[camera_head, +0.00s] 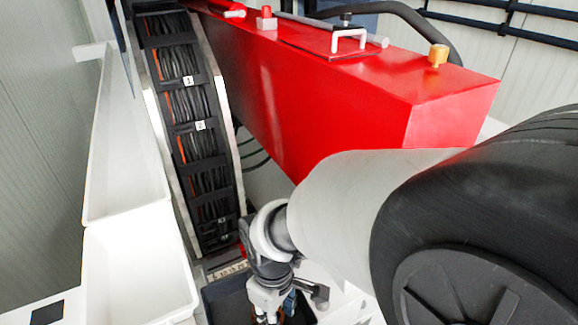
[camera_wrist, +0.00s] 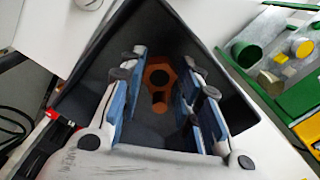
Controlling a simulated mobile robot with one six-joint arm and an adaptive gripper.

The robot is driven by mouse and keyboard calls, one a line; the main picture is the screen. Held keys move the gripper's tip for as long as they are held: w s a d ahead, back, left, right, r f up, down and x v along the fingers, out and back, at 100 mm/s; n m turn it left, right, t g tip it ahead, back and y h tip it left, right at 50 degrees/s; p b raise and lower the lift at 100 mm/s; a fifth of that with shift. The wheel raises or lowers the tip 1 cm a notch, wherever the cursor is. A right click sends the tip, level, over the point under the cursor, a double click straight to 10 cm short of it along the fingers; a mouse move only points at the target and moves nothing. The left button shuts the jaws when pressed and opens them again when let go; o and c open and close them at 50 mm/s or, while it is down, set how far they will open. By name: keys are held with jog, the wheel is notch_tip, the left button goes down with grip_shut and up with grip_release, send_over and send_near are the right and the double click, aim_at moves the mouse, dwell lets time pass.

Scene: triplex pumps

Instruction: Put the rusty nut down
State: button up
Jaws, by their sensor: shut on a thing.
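Below and behind the nut is a dark grey tray (camera_wrist: 82,88) with raised walls. I cannot tell whether the nut touches the tray floor. In the head view my gripper (camera_head: 268,312) points down at the dark tray (camera_head: 225,298), at the bottom edge of the picture, and the nut is not clearly visible there.
Two white bins, a far one (camera_head: 125,170) and a near one (camera_head: 140,268), stand at the left. A big red beam (camera_head: 330,90) crosses the top, beside a cable chain (camera_head: 190,130). A green fixture with a yellow knob (camera_wrist: 303,48) lies right of the tray.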

jog(key=shift+f+b, duration=0.3)
jog(key=shift+f, duration=1.1)
jog(key=shift+f, duration=0.15)
jog(key=o, duration=1.1)
jog(key=shift+c, duration=0.2)
notch_tip(320, 180, up, 12)
jog(key=p, duration=0.4)
jog(key=s+d+r+m+t, duration=0.1)
jog(key=s+d+r+m, duration=0.1)
jog(key=d, duration=0.4)
jog(key=s+d+r+m+t, duration=0.2)
jog(key=s+d+r+m, duration=0.1)
jog(key=d+m, duration=0.3)
jog(key=s+d+r+m+t, duration=0.1)
jog(key=s+d+r+m, duration=0.1)
jog(key=d, duration=0.4)
notch_tip(320, 180, up, 2)
jog(key=shift+s+d+r+m+t, duration=0.15)
jog(key=shift+s+r+m+t, duration=0.15)
jog(key=shift+m, duration=0.6)
